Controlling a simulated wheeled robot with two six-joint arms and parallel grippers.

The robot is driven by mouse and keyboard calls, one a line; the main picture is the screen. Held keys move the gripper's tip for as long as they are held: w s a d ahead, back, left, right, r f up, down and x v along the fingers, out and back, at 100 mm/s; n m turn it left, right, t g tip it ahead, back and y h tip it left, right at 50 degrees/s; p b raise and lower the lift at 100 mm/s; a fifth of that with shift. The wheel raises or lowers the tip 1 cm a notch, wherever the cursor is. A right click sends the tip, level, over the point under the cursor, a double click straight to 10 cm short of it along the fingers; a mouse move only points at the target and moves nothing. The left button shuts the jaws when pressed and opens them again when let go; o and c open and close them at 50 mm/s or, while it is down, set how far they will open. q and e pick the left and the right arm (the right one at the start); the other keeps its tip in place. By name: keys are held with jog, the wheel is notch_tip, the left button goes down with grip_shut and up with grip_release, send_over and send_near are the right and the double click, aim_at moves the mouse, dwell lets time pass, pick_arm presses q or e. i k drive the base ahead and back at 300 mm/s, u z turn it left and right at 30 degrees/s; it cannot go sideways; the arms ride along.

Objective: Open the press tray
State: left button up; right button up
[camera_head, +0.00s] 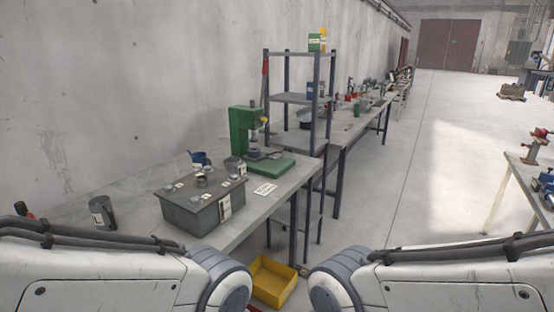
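A green press (241,132) with an upright column and a flat green base stands on the grey workbench (262,191), left of the middle of the head view. A dark round part sits under its head, above the base. I cannot make out a separate press tray or whether one is open or shut. My two white arms enter from the lower left and lower right corners, with dark grey joints near the bottom middle. Both grippers are outside the view.
A dark grey box (188,216) with several round pieces on top stands in front of the press. A dark cylinder (103,212) and a blue cup (200,158) are nearby. A yellow bin (287,271) is below the bench edge. A shelf rack (291,98) stands behind.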

aim_at(255, 156)
jog(key=z, duration=1.15)
jog(key=i, duration=1.85)
jog(key=u, duration=1.15)
jog(key=i, duration=0.7)
jog(key=u, duration=0.75)
